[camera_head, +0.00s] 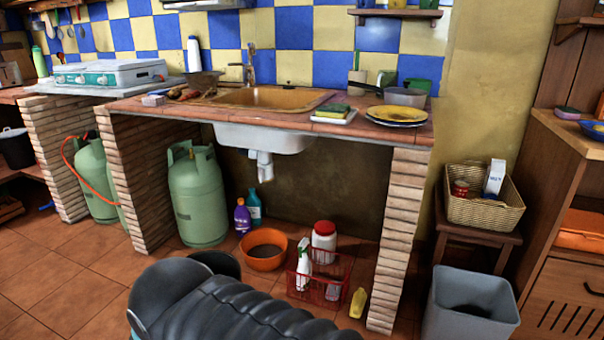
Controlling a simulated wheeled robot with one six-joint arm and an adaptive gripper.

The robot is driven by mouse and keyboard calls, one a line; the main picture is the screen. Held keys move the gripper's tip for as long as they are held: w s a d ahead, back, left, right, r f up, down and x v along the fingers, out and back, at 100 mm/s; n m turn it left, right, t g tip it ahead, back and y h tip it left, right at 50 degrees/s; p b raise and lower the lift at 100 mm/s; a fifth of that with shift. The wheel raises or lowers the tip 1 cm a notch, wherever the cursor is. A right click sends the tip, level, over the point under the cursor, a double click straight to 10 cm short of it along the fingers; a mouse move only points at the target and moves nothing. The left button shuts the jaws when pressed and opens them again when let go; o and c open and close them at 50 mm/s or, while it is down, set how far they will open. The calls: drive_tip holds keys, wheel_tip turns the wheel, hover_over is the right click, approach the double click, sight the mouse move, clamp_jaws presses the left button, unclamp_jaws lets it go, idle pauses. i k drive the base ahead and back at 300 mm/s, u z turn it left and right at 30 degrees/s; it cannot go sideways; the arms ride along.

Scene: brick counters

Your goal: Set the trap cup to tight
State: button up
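The trap cup (264,173) is a small white piece on the drain under the sink. It hangs below the white basin underside (265,139), over the open space between the brick pillars. It is small in the picture, and I cannot tell how tight it is. Nothing touches it that I can see. My black arm fills the lower middle of the view, low in front of the sink counter. My gripper does not show.
Below the drain stand an orange bowl (263,257), purple (242,217) and teal (254,207) bottles and a red basket (320,283). A green gas cylinder (197,195) and left pillar (140,190) bound the left, a brick pillar (402,240) the right. A grey bin (468,310) stands beyond.

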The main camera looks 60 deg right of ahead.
sight(266, 172)
drive_tip(key=z, duration=1.45)
drive_tip(key=k, duration=0.6)
drive_tip(key=z, duration=0.3)
drive_tip(key=i, duration=1.35)
drive_tip(key=u, duration=0.4)
